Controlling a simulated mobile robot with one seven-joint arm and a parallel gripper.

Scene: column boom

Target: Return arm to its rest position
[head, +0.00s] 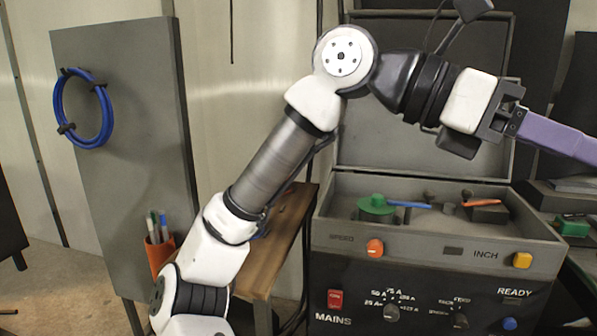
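My arm rises from the bottom left, bends at a white joint near the top middle and reaches to the right. My gripper (503,112) is at the right, above the right end of the grey machine. A long purple bar-like part (556,138) extends from it and runs out at the right edge. I cannot tell whether this is the gripper's fingers or something held. The fingertips are not clearly visible, so open or shut cannot be told.
A grey control box (440,245) with knobs and an open tray stands below the gripper. A wooden bench (285,235) is behind my arm. A grey panel (125,150) at left carries a blue cable coil (62,108) and an orange pen cup (160,254).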

